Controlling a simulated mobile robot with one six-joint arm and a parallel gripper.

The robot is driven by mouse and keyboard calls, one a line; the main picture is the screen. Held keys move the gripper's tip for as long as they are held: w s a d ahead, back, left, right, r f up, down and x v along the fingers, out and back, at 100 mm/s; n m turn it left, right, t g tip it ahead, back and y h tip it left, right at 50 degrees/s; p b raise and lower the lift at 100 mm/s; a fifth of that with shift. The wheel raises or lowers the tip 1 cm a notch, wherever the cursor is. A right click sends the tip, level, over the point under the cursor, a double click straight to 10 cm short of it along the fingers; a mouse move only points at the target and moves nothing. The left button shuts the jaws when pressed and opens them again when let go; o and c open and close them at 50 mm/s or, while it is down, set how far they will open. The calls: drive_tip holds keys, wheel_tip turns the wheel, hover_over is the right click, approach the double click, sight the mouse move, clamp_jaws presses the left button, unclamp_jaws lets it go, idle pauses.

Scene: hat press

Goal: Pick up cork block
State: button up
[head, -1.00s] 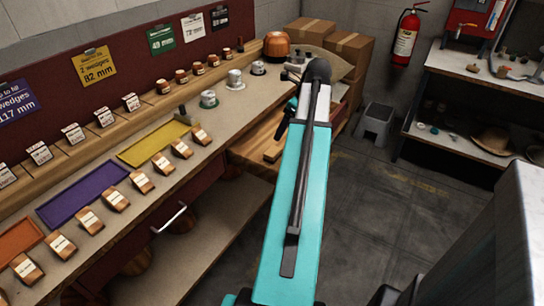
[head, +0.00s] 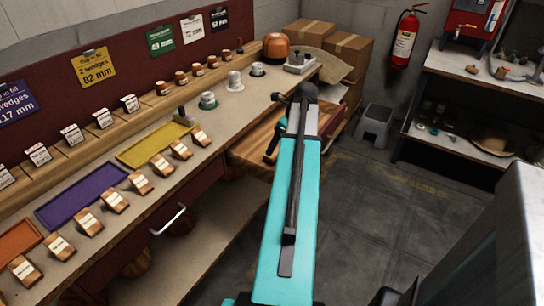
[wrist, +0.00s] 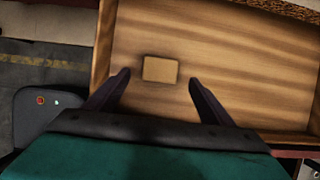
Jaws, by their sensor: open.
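The cork block (wrist: 160,69) is a small tan rectangle lying flat on the bottom of an open wooden drawer (wrist: 220,40). In the wrist view my gripper (wrist: 160,76) is open, with one dark finger on each side of the block. Gaps show between the block and both fingers, and I cannot tell how high the fingers are above it. In the head view my teal arm reaches over the drawer (head: 252,150); the block is not visible there and my gripper is mostly hidden behind the arm.
The drawer's left wall (wrist: 103,45) stands near the left finger. The workbench holds an orange tray (head: 15,243), a purple tray (head: 80,196), a yellow tray (head: 153,146) and several wooden blocks. A grey step stool (head: 374,125) stands on the floor beyond.

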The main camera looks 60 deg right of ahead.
sight(274, 153)
drive_tip(key=shift+w+f, duration=0.1)
drive_tip(key=shift+f, duration=0.05)
drive_tip(key=shift+x, duration=2.55)
drive_tip(key=c, duration=1.1)
drive_tip(key=shift+r, duration=5.05)
